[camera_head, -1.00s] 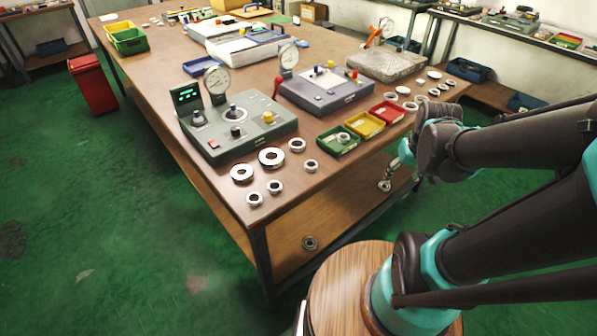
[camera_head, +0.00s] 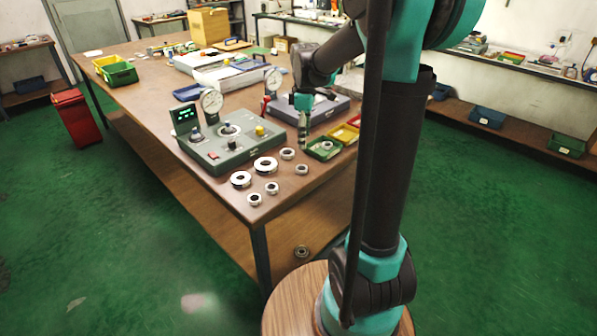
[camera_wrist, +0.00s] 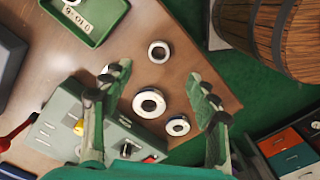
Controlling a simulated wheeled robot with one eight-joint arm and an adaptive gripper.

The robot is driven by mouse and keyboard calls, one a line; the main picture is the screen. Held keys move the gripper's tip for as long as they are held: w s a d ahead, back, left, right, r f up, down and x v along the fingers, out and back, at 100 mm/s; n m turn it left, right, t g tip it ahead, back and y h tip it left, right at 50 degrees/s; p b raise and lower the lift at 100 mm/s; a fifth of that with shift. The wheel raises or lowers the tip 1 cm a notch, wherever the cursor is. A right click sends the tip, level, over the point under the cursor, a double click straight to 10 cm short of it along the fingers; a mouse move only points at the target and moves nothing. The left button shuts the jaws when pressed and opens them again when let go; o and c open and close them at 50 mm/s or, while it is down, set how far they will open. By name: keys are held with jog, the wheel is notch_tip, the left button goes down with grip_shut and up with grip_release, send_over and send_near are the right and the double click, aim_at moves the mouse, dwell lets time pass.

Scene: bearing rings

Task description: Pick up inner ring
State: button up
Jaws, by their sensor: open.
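Several steel rings lie flat near the table's front corner in the head view, among them two wide ones (camera_head: 241,179) (camera_head: 265,165) and smaller ones (camera_head: 287,153) (camera_head: 301,169) (camera_head: 271,187) (camera_head: 254,200). I cannot tell which is the inner ring. My gripper (camera_head: 303,146) points down beside the green bin (camera_head: 312,156). In the wrist view my gripper (camera_wrist: 158,76) is open and empty. A ring (camera_wrist: 159,42) and a wide ring (camera_wrist: 138,106) show between its fingers, with a smaller ring (camera_wrist: 170,128) near the right finger. Others are partly hidden behind the left finger.
The grey-green gauge unit (camera_head: 228,160) stands left of my gripper, with a dial (camera_head: 211,101). A second dial device (camera_head: 330,107) is behind.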

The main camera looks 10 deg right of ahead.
notch_tip(320, 180, down, 7)
jog(key=shift+r, duration=0.1)
jog(key=f, duration=0.4)
jog(key=shift+w+a, duration=0.2)
jog(key=shift+a, duration=0.15)
jog(key=shift+f, duration=0.55)
jog(key=c, duration=1.2)
jog(key=shift+r, duration=0.1)
jog(key=shift+c, duration=0.2)
